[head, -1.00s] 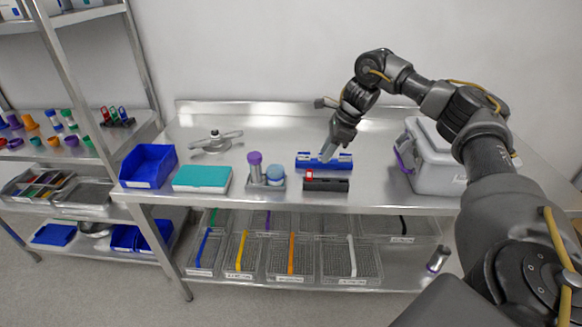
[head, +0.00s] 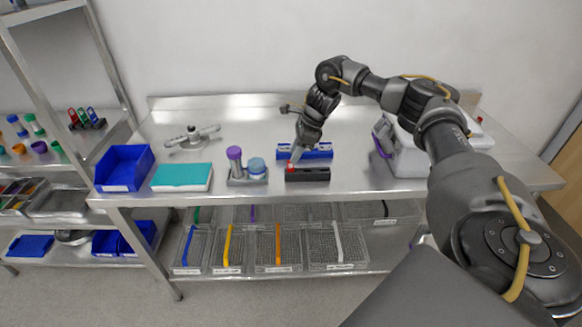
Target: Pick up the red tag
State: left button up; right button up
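The red tag (head: 291,166) is a small red piece at the left end of a black holder (head: 310,175), near the front of the steel table. My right gripper (head: 295,157) points down with its fingertips right at the tag and partly hides it. The fingers are too small to tell whether they are open or shut, or touching the tag. My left gripper is not in view.
A blue rack (head: 320,151) lies just behind the black holder. A stand with a purple-capped tube (head: 234,156) is to the left, beyond it a teal box (head: 182,177) and blue bin (head: 125,167). A white cooler (head: 408,160) stands right.

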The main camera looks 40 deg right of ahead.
aim_at(291, 170)
jog(key=p+x, duration=0.1)
jog(key=x, duration=0.3)
jog(key=shift+f, duration=0.15)
jog(key=shift+c, duration=0.3)
grip_shut()
